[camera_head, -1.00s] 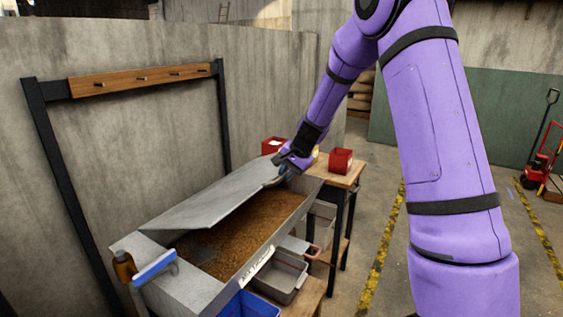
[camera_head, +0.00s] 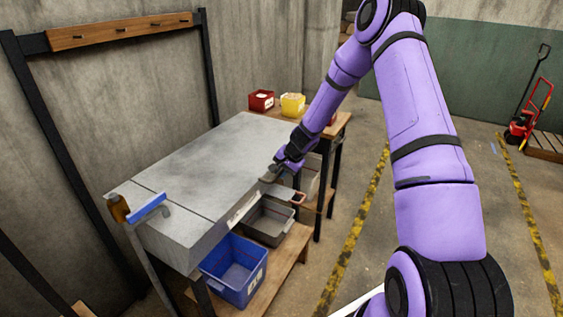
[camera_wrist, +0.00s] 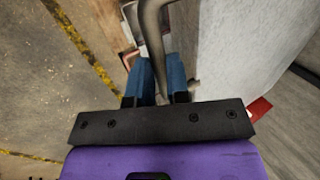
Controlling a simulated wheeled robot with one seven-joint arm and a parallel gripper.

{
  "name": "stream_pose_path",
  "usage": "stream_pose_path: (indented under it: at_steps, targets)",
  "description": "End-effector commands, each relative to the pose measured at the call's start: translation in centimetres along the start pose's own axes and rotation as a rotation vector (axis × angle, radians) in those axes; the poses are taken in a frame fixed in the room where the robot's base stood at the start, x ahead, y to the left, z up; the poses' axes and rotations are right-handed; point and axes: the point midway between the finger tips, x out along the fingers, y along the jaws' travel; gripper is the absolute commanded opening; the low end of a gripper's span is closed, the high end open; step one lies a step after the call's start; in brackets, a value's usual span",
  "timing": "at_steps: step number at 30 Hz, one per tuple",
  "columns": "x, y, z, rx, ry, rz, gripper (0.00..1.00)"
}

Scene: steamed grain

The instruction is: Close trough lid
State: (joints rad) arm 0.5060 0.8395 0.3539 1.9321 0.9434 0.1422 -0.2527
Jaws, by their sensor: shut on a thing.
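The trough (camera_head: 180,245) is a long grey box on a table by the wall. Its grey lid (camera_head: 205,160) lies flat over the top, and no grain shows. My gripper (camera_head: 279,169) is at the lid's front right edge. The exact contact between fingers and handle is partly hidden.
A blue bin (camera_head: 234,272) and a grey bin (camera_head: 268,222) stand on the low shelf below. Red (camera_head: 261,100) and yellow (camera_head: 292,104) boxes stand on the wooden table behind. A blue-headed tool (camera_head: 147,208) is at the near left end.

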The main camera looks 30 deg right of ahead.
Motion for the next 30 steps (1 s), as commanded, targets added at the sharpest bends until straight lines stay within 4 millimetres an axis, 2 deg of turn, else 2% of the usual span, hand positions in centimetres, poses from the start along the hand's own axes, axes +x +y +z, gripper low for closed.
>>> stream_pose_path:
  at_steps: [1, 4, 20, 21, 22, 23, 30]
  targets:
    - [0.7, 1.7, -0.1, 0.014, -0.003, 0.019, 0.0]
    - [1.4, 2.2, -0.1, 0.014, -0.002, 0.02, 0.0]
    - [1.9, 2.5, -0.1, 0.014, 0.0, 0.02, 0.0]
    - [1.9, 2.5, -0.1, 0.014, 0.0, 0.02, 0.32]
    - [1.9, 2.5, -0.1, 0.014, 0.0, 0.02, 0.39]
    - [1.9, 2.5, -0.1, 0.014, 0.0, 0.02, 0.42]
    - [1.9, 2.4, -0.1, 0.014, 0.0, 0.018, 0.42]
